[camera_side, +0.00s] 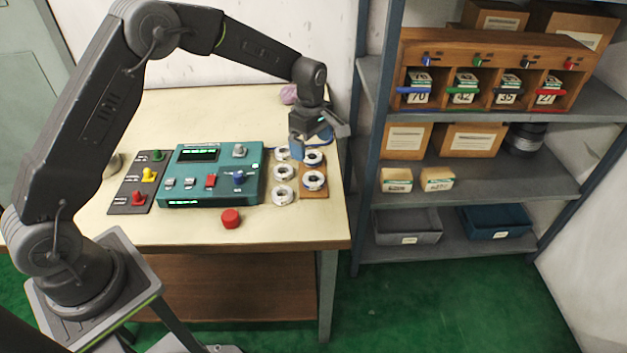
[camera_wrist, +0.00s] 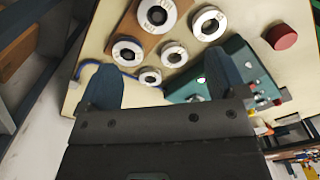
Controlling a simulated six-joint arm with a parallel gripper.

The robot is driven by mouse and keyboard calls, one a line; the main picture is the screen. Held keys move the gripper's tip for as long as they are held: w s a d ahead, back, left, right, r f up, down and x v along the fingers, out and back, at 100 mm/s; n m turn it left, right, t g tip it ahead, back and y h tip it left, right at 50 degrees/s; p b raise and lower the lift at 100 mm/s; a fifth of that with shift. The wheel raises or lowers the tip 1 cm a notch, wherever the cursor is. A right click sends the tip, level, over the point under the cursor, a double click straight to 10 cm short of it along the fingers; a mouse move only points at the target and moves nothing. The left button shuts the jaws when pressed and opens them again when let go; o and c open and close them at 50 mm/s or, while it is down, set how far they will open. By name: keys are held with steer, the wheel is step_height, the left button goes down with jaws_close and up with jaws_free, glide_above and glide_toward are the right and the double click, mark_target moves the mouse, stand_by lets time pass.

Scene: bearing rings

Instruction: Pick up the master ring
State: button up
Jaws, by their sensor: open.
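Several pale rings with dark centres lie at the right of the table. Two sit on a brown board (camera_side: 314,194): a front one (camera_side: 314,181) and a back one (camera_side: 313,158). In the wrist view these board rings (camera_wrist: 156,15) (camera_wrist: 127,50) bear dark marks too small to read. Three more rings (camera_side: 283,196) (camera_side: 284,172) (camera_side: 282,153) lie in a row left of the board. I cannot tell which is the master ring. My gripper (camera_wrist: 160,63) is open and empty, its blue fingers apart above the back of the ring area.
A teal control box (camera_side: 213,190) stands left of the rings, with a red knob (camera_side: 231,218) in front. A blue cable (camera_wrist: 95,64) runs behind the board. A shelf rack (camera_side: 365,150) rises close right of the table. The front table edge is clear.

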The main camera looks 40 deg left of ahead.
glide_above(314, 177)
steer(key=f, duration=0.5)
steer(key=shift+s+a+f, duration=0.2)
steer(key=shift+s+f, duration=0.1)
steer(key=shift+f, duration=0.1)
steer(key=shift+w+d+f, duration=0.1)
steer(key=shift+f, duration=1.2)
steer(key=shift+w+d+f, duration=0.1)
steer(key=shift+f, duration=1.15)
steer(key=c, duration=1.2)
